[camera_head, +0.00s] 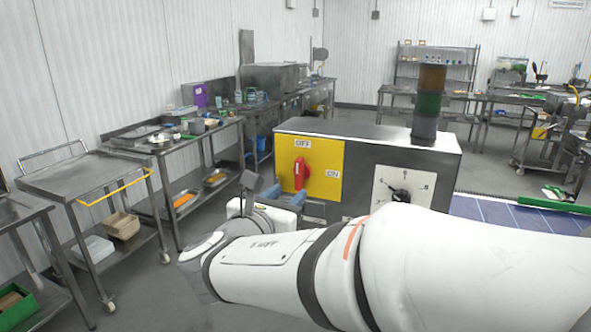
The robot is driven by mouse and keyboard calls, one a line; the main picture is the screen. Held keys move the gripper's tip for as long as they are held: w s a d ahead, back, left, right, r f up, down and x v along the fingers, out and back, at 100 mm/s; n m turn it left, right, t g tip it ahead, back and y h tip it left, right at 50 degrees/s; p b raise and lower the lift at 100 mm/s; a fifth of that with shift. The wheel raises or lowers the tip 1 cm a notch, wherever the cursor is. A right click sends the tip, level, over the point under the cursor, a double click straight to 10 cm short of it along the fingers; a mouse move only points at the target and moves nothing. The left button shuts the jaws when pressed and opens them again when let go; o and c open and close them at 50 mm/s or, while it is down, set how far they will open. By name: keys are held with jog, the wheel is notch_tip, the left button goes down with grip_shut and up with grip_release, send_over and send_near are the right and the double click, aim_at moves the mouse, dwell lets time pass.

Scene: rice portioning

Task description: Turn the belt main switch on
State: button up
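The main switch is a red rotary handle (299,173) on a yellow plate (326,160) on the front of a grey control box (365,140). The handle stands upright, in line with the OFF label (302,144) above it. The ON label (333,174) is to its right. My white arm reaches across from the right. My gripper (276,194) is just below and in front of the handle, with bluish parts showing near the plate's lower left. The wrist hides much of it, and I cannot tell its opening or any contact.
A black selector knob (401,195) on a white dial is right of the plate. A signal tower (428,103) stands on the box. A blue belt (515,215) runs off to the right. Steel carts and tables (85,178) stand left, with open floor between.

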aim_at(297, 174)
jog(key=shift+n+t, duration=0.3)
jog(key=shift+n, duration=0.1)
jog(key=x, duration=0.2)
jog(key=p+x, duration=0.1)
jog(key=x, duration=0.2)
jog(key=a+p+x, duration=0.1)
jog(key=x, duration=0.1)
jog(key=shift+w+r, duration=0.3)
jog(key=shift+w, duration=0.15)
jog(key=shift+c, duration=0.4)
grip_shut()
